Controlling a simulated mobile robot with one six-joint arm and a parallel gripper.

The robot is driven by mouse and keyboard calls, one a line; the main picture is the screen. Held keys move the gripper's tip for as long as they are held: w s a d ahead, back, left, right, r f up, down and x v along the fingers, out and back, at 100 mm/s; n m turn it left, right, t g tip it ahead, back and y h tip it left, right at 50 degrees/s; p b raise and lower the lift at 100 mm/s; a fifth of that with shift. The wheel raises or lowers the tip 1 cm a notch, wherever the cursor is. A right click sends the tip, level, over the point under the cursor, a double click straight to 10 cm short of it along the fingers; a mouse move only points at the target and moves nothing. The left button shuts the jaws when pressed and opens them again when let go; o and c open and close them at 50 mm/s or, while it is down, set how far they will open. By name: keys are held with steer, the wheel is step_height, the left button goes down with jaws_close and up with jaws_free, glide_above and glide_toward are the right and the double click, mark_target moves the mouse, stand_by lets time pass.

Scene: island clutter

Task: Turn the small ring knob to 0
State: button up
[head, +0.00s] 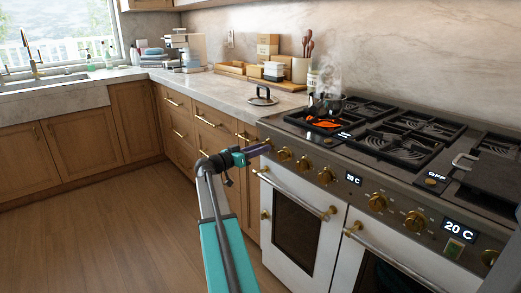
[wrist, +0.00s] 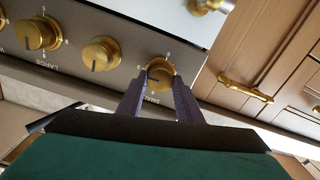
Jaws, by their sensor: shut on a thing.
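The small ring knob (wrist: 160,73) is a round brass knob on the stove's front panel, with lettering beside it that appears to read SMALL. In the wrist view my gripper (wrist: 160,80) has its two purple fingers on either side of this knob, shut on it. A dark mark shows on the knob's face; its exact setting is too small to read. In the head view my gripper (head: 264,148) is at the left end of the stove's row of knobs and largely hides this knob.
A middle brass knob (wrist: 101,54) and the knob marked LARGE (wrist: 36,34) sit beside the held one. A dark steaming kettle (head: 322,104) stands by the glowing burner. Oven handles (head: 296,192) stick out below the panel. The floor (head: 110,225) at left is clear.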

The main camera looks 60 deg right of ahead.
steer(key=shift+n, duration=0.4)
steer(key=shift+f+n+p, duration=0.15)
steer(key=shift+n+p, duration=4.1)
steer(key=shift+n, duration=4.25)
steer(key=o, duration=1)
steer(key=shift+o, duration=0.2)
steer(key=v, duration=1.3)
steer(key=shift+a, duration=0.35)
